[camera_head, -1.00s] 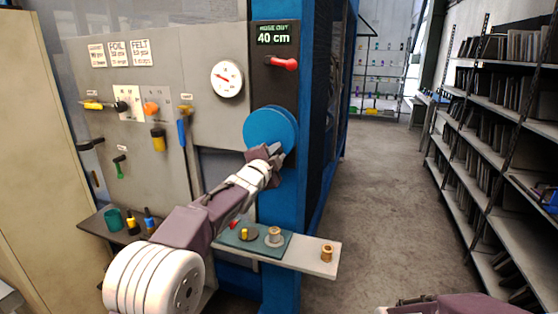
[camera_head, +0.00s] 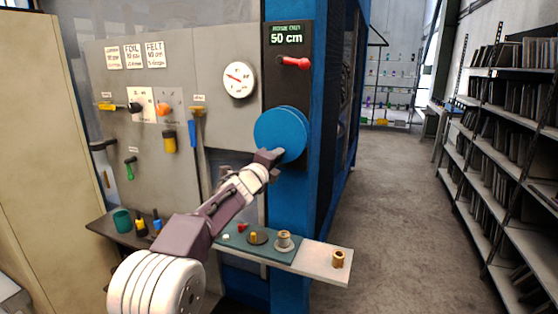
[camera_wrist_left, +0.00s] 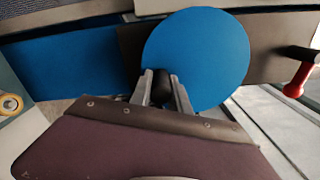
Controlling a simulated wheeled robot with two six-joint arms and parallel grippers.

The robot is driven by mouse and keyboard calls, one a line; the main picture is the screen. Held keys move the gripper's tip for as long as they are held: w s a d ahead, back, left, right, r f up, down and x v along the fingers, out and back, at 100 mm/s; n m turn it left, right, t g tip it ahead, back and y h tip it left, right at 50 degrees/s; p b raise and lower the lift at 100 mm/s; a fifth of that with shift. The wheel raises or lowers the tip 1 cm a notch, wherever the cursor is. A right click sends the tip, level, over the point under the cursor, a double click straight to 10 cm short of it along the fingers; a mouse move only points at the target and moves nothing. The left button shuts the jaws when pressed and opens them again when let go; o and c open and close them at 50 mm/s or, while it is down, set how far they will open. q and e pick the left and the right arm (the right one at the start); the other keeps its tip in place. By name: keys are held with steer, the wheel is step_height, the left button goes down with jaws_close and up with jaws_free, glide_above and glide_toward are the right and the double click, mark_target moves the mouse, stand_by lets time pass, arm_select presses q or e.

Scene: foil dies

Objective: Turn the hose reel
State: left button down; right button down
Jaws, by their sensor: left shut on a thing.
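The hose reel (camera_head: 281,132) is a flat blue disc on the dark panel of the blue post. It also fills the upper middle of the left wrist view (camera_wrist_left: 205,50). A black knob (camera_wrist_left: 162,86) stands near its rim, at the lower left in the head view. My left gripper (camera_head: 274,156) is shut on this knob, with one finger on each side in the left wrist view (camera_wrist_left: 162,92). The display (camera_head: 286,36) above reads 50 cm; its small upper line is hard to read. My right gripper is out of view.
A red lever (camera_head: 294,63) is above the reel and a round gauge (camera_head: 239,79) is to its left. The aisle floor (camera_head: 385,190) to the right is clear, with bookshelves beyond.

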arm_select(q)
steer(key=shift+w+a+f+m, duration=0.1)
steer(key=shift+a+m, duration=0.05)
steer(key=shift+m, duration=0.25)
steer(key=c, duration=1.2)
jaws_free()
steer(key=shift+c, duration=0.2)
steer(key=shift+s, duration=0.25)
steer(key=b+v, duration=0.3)
steer(key=v, duration=0.5)
steer(key=shift+s+a+b, duration=0.15)
steer(key=shift+s+b, duration=0.15)
steer(key=shift+b, duration=0.05)
